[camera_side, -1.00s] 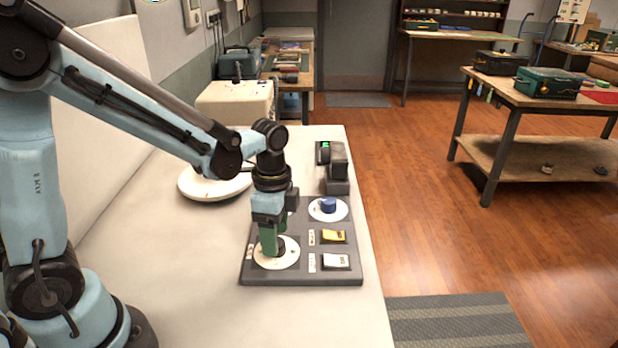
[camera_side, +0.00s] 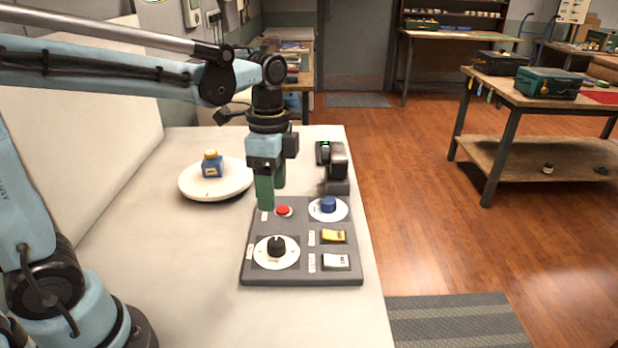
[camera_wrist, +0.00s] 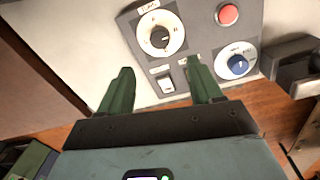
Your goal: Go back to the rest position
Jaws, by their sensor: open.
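My gripper (camera_side: 272,190) has two green fingers, apart and empty, pointing down above the far left part of the grey control panel (camera_side: 290,276). In the wrist view its fingers (camera_wrist: 158,92) are spread with nothing between them. The panel carries a black knob (camera_side: 277,246) on a white dial, a blue knob (camera_side: 328,204) on another dial, a red button (camera_side: 284,211), a yellow switch (camera_side: 333,237) and a white switch (camera_side: 335,261). The fingers are clear of the black knob, which also shows in the wrist view (camera_wrist: 159,38).
A dark device (camera_side: 337,170) stands behind the panel. The pale table (camera_side: 200,262) is clear at the front left.

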